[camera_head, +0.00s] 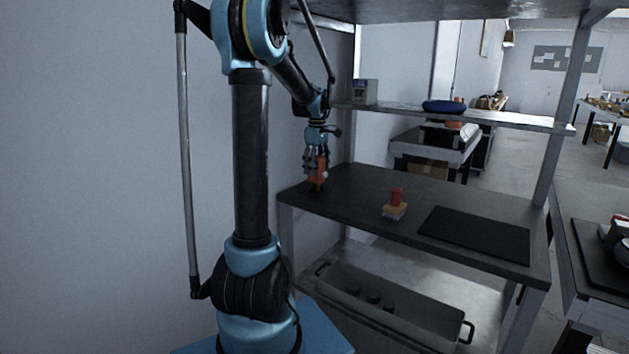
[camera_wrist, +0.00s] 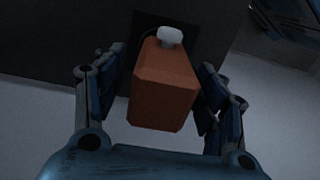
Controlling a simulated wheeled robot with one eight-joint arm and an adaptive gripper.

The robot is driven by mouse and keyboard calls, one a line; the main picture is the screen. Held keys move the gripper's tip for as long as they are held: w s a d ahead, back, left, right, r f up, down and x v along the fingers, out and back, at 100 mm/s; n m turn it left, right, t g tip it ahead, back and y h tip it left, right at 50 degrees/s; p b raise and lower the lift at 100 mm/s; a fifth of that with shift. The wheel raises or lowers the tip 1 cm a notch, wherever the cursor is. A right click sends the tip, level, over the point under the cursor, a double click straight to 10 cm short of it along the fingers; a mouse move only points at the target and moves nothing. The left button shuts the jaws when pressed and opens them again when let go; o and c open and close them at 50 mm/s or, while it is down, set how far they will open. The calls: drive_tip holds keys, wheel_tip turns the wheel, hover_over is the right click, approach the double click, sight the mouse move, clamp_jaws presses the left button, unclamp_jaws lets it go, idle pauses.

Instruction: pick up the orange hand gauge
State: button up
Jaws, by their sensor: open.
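The orange hand gauge (camera_head: 319,170) stands on the dark bench top (camera_head: 365,200) near its left end. In the wrist view the gauge (camera_wrist: 163,90) is a boxy orange body with a small pale knob on its far end. My gripper (camera_head: 316,163) is above the gauge with its fingers pointing down around its upper part. In the wrist view the fingers of my gripper (camera_wrist: 158,98) are open, one on each side of the gauge. A narrow gap shows on the left, and the right finger is very close; contact cannot be told.
A red and yellow object with bristles (camera_head: 396,205) and a black mat (camera_head: 473,234) lie to the right on the bench. A shelf (camera_head: 500,117) above holds a grey box (camera_head: 364,91) and a blue ring-shaped item (camera_head: 443,106). A metal tray (camera_head: 400,312) sits below.

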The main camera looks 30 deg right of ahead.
drive_tip(key=shift+f, duration=0.7)
drive_tip(key=shift+c, duration=0.2)
drive_tip(key=c, duration=1.4)
